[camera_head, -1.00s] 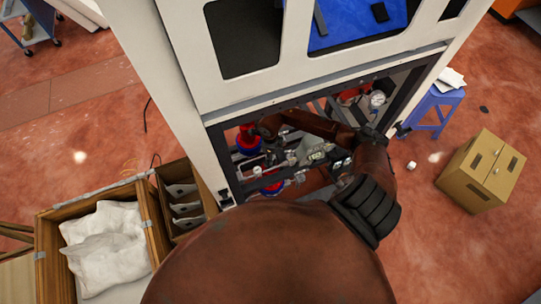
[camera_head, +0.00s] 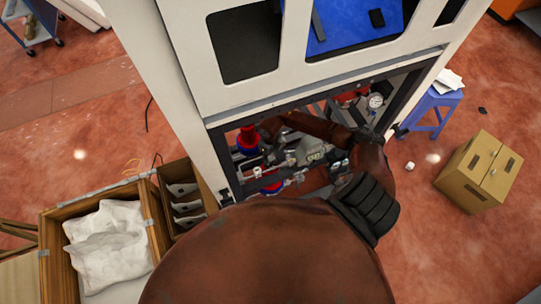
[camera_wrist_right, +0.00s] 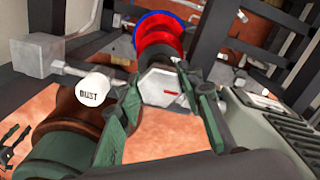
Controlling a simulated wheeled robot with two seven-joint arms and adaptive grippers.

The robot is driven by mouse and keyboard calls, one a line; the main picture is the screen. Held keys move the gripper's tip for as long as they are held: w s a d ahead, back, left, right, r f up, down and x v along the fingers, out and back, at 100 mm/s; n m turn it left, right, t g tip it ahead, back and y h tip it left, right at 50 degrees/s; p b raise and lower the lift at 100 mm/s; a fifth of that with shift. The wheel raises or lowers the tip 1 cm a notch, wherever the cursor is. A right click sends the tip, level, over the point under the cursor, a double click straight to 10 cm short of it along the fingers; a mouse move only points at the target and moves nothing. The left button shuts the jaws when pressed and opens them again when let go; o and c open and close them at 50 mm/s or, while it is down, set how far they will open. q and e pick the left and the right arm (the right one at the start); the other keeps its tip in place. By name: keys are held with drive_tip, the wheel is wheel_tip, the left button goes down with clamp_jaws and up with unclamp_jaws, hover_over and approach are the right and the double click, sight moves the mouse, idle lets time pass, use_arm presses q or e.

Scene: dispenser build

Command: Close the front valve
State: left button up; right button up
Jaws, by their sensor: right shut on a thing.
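My right arm reaches into the opening of the white cabinet in the head view, and its right gripper (camera_head: 267,128) is small and partly hidden there. In the right wrist view the green fingers of my right gripper (camera_wrist_right: 160,80) are around a grey piece with a red mark (camera_wrist_right: 165,88), which I take to be the front valve. They are shut on it. A red and blue round part (camera_wrist_right: 158,36) is just beyond the fingertips; a similar part (camera_head: 247,141) shows in the head view. Small green and black jaws (camera_wrist_right: 14,142), perhaps my left gripper, show unclearly at the lower left.
A white cylinder with black lettering (camera_wrist_right: 95,90) is left of the fingers. Dark frame bars and pipes crowd the space. A gauge (camera_head: 375,101) is at the opening's right. A wooden crate (camera_head: 150,232), blue stool (camera_head: 436,103) and cardboard box (camera_head: 478,170) are outside on the floor.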

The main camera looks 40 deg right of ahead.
drive_tip(key=shift+m, duration=0.6)
drive_tip(key=m+p, duration=0.2)
drive_tip(key=shift+r+m, duration=0.1)
drive_tip(key=shift+m, duration=0.6)
